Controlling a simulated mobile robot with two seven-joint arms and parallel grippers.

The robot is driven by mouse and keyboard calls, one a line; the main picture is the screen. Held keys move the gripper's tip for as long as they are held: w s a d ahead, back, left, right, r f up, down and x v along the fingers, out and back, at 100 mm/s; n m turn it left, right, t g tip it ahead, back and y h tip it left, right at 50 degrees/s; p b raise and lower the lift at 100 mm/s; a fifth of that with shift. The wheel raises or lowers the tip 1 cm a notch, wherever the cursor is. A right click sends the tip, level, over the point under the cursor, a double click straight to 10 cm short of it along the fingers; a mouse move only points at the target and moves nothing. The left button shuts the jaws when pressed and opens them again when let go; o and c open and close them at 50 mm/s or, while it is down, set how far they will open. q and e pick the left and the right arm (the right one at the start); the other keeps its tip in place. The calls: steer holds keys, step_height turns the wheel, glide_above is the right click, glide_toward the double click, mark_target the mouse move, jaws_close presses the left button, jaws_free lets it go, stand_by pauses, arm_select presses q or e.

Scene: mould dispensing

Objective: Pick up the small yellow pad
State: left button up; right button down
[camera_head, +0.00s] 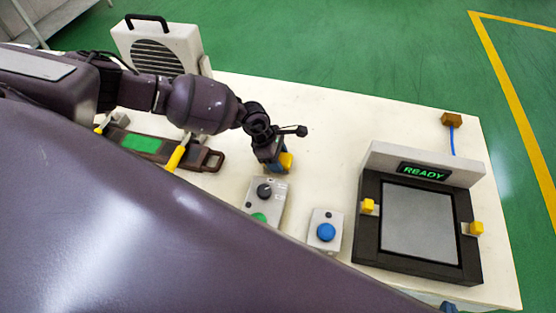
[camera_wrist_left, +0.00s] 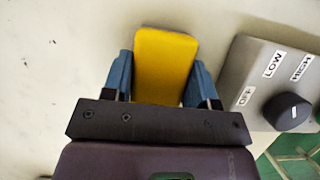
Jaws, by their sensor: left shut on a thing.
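The small yellow pad (camera_wrist_left: 166,62) is between the blue fingers of my left gripper (camera_wrist_left: 162,85), which is shut on it. In the head view the pad (camera_head: 286,161) shows at the tip of my left gripper (camera_head: 276,160), over the white table just behind the grey dial box. I cannot tell whether the pad still touches the table. Only a small bluish tip, seemingly of my right gripper (camera_head: 449,306), shows at the bottom edge; its jaws are hidden.
A grey dial box (camera_head: 268,200) and a blue-button box (camera_head: 325,229) stand near the left gripper. A dark press (camera_head: 370,245) with a "READY" display (camera_head: 424,171) stands at right. A brown tool (camera_head: 199,163) and white fan box (camera_head: 165,48) are at left. The white table (camera_head: 335,120) is clear behind.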

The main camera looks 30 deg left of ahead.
arm_select(q)
step_height(320, 180, up, 20)
steer(key=b, duration=0.1)
stand_by(0.6)
